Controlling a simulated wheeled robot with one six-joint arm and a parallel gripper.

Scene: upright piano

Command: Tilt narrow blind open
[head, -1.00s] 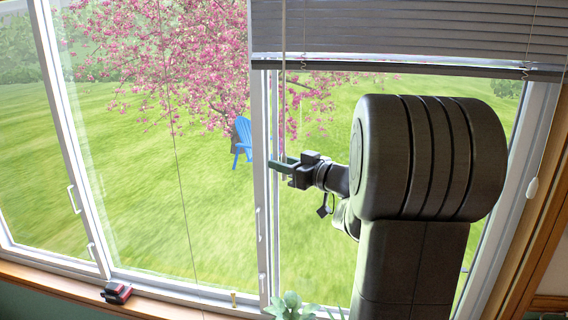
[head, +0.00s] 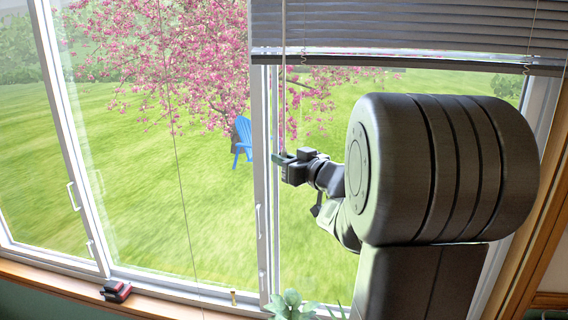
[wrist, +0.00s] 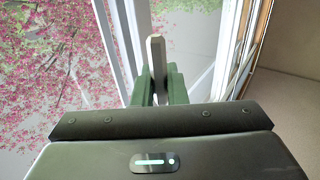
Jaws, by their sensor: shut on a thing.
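The narrow blind (head: 400,28) hangs at the top right of the head view, raised partway, with grey slats and a dark bottom rail. A thin tilt wand (head: 283,105) hangs straight down at its left side. My gripper (head: 284,158) is at the wand's lower end, with the jaws shut on it. In the wrist view the pale end of the wand (wrist: 156,52) stands between the two green fingers of my gripper (wrist: 160,88). My arm covers part of the window below the blind.
White window frame posts (head: 262,190) stand close to the left of my gripper. A plant (head: 290,303) and a red and black object (head: 116,291) are on the wooden sill (head: 60,283).

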